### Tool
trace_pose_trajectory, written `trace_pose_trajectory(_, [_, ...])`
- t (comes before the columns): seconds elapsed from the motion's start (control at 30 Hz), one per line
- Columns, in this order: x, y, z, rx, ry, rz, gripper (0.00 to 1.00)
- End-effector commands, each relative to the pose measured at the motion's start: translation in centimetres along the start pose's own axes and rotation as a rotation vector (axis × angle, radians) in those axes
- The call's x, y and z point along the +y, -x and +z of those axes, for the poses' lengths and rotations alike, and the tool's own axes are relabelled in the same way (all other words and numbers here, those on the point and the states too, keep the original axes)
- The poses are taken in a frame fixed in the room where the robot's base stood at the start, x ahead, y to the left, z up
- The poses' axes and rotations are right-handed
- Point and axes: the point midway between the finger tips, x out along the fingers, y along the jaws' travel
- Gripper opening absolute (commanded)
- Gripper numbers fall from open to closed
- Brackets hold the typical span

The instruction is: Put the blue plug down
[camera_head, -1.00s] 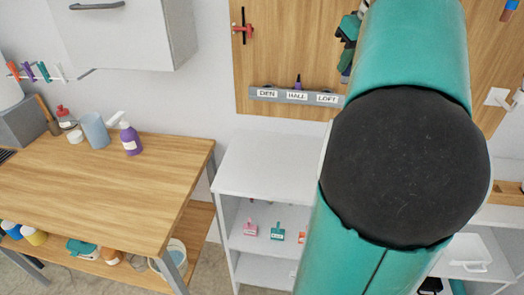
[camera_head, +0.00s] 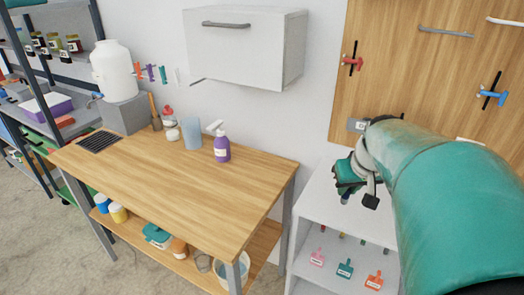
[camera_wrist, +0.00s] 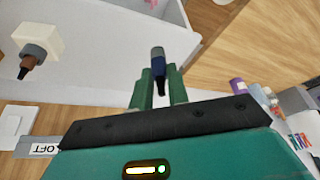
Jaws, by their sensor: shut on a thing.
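In the wrist view, the blue plug (camera_wrist: 158,65), dark blue with a grey end and a dark tip, sits between the green fingers of my gripper (camera_wrist: 158,88). My gripper is shut on it. In the head view, my gripper (camera_head: 348,190) is over the white shelf unit (camera_head: 322,205), in front of the wooden pegboard. Only a small blue bit of the plug shows below it there. I cannot tell from the views whether the plug touches the shelf top.
A brown-tipped plug-like thing with a cream block (camera_wrist: 36,44) lies to the left in the wrist view. A LOFT label (camera_wrist: 42,148) shows below it. The wooden table (camera_head: 185,185) holds a purple bottle (camera_head: 222,148) and a blue-grey cup (camera_head: 192,133); its middle is clear.

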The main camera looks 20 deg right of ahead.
Motion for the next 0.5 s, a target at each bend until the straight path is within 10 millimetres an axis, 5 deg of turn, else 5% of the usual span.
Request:
trace_pose_trajectory(0.33, [1.3,-5.9,-5.3,-0.005,0.000,-0.002,0.00])
trace_pose_trajectory(0.5, [1.5,-9.8,-6.3,-0.006,0.002,-0.002,0.00])
